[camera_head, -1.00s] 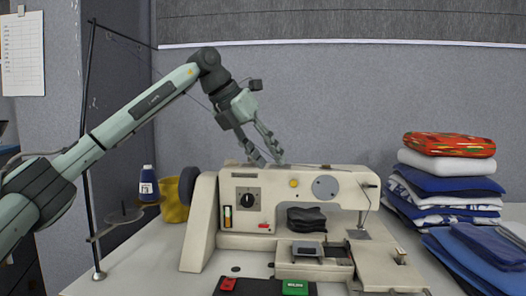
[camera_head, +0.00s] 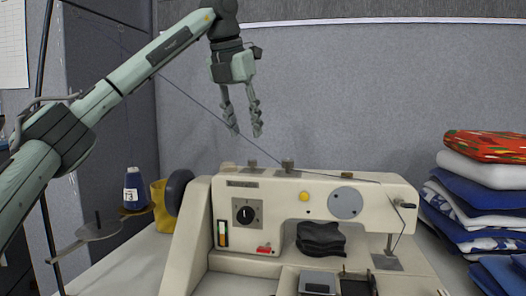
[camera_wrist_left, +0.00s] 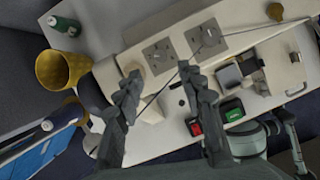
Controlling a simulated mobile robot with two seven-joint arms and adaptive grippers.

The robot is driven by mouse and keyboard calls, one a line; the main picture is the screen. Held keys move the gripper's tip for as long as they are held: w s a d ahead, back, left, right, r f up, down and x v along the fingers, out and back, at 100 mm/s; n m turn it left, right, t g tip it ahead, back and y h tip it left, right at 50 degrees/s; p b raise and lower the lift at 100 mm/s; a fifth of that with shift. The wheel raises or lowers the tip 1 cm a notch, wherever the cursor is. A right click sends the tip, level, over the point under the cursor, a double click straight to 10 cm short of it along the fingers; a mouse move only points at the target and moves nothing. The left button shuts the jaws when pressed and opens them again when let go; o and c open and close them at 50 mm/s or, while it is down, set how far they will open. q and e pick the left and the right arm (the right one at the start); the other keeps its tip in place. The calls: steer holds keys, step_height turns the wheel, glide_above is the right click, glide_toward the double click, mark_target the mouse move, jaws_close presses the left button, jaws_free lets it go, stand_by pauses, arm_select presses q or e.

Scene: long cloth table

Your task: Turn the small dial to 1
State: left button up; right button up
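The cream sewing machine (camera_head: 330,185) stands on the table. A black dial (camera_head: 244,214) on a dark square plate is on the left of its front face. Two more knobs, a left one (camera_head: 252,165) and a right one (camera_head: 288,166), stand on its top. The left wrist view shows two square dial plates, one left (camera_wrist_left: 161,56) and one right (camera_wrist_left: 205,37). I cannot tell which dial is the small one or read any numbers. My left gripper (camera_head: 243,128) is open and empty, fingers pointing down above the machine's top left, apart from it.
A thread runs across behind my left gripper to the machine's top. A blue spool (camera_head: 133,190) and a yellow bin (camera_head: 163,205) stand at left. Folded cloth (camera_head: 480,193) is stacked at right. The space above the machine is otherwise clear.

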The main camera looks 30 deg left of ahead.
mark_target(251, 161)
arm_select(q)
steer(key=shift+x, duration=3.65)
jaws_close()
